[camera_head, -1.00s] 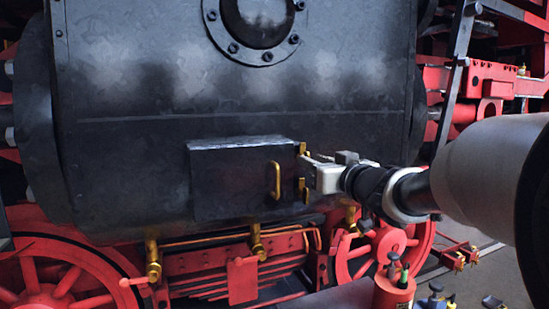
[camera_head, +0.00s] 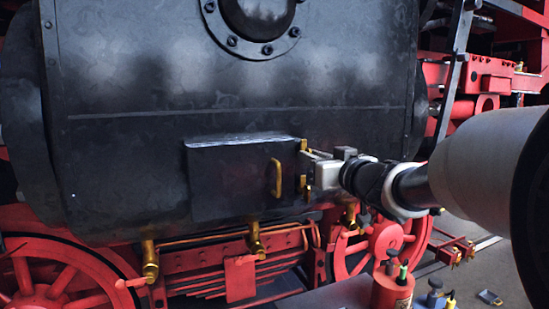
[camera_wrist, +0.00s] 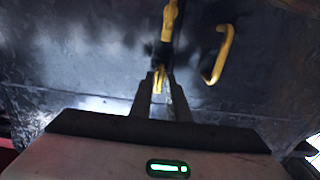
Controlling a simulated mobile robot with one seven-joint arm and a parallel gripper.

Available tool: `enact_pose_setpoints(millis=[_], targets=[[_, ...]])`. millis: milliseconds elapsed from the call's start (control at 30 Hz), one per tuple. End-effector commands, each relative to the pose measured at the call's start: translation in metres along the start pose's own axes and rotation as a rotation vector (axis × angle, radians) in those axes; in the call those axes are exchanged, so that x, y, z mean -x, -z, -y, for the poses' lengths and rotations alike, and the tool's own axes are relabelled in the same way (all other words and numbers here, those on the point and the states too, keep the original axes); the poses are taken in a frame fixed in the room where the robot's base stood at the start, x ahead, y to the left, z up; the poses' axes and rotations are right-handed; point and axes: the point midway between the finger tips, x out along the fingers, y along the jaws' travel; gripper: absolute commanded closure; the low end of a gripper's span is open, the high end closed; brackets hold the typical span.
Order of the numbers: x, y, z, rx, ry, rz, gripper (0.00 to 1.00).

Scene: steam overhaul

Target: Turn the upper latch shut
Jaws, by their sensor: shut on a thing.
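The upper latch (camera_head: 303,146) is a small brass piece at the top right edge of the dark rectangular door (camera_head: 225,180). It looks roughly upright in the head view. My gripper (camera_head: 309,155) reaches in from the right, and its fingers are closed at this latch. In the wrist view, the upper latch (camera_wrist: 159,80) shows between the fingertips of my gripper (camera_wrist: 160,88), which partly hide it. The lower latch (camera_head: 302,184) is below it on the same edge; in the wrist view it appears above the fingers (camera_wrist: 169,22).
A brass door handle (camera_head: 276,178) stands out left of the latches, close to my fingers; it also shows in the wrist view (camera_wrist: 219,54). Brass valves (camera_head: 150,262) and red wheels (camera_head: 382,238) are below. A red can (camera_head: 392,288) stands at the bottom right.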

Motion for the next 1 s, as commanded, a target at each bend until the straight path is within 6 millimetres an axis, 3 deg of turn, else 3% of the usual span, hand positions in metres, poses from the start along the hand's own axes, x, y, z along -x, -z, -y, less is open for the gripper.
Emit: enact_pose_setpoints(millis=[367, 1000], targets=[[-0.0002, -0.0015, 0.0009, 0.149, 0.0, -0.001, 1.0], [-0.0001, -0.0031, 0.0029, 0.743, -0.001, -0.002, 1.0]])
